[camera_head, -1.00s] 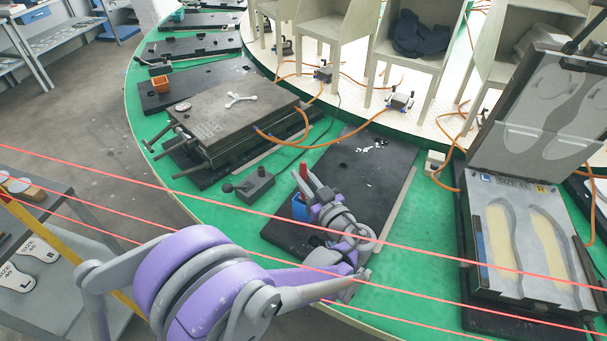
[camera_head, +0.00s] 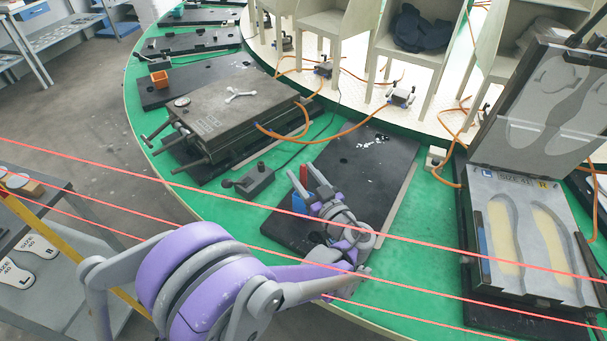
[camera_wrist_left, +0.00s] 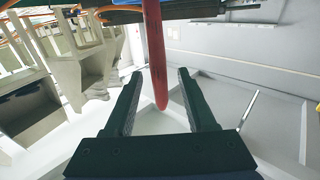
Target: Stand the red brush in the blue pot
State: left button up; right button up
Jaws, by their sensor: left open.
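The red brush (camera_head: 303,174) stands roughly upright at the blue pot (camera_head: 298,203), its lower end apparently inside the pot; the rim is too small to see clearly. The pot is on a black plate (camera_head: 370,165) on the green table. My left gripper (camera_head: 302,170) is open, one finger to each side of the brush in the head view. In the left wrist view the red handle (camera_wrist_left: 155,45) comes down from the top edge, its rounded end between the open fingers (camera_wrist_left: 160,76), with a gap on both sides. My right gripper is not in view.
A grey control box (camera_head: 254,181) with a cable lies left of the pot. A dark closed mould (camera_head: 225,115) is behind it. An open insole mould (camera_head: 525,240) stands at the right. Orange hoses (camera_head: 345,130) cross behind. The black plate right of the pot is mostly clear.

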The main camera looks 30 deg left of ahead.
pick_arm(q)
jog(key=v, duration=1.1)
jog(key=shift+a, duration=0.1)
jog(key=s+a+f+m+g+h+p, duration=0.3)
jog(key=s+a+m+g+h+p, duration=0.15)
jog(key=s+a+m+h, duration=0.3)
jog(key=s+d+r+m+h+p, duration=0.1)
jog(key=s+d+m+h+p, duration=0.2)
jog(key=s+d+h, duration=0.5)
jog(key=shift+d+r+m+t, duration=0.25)
jog(key=shift+d+m+t, duration=0.1)
jog(key=shift+m, duration=0.3)
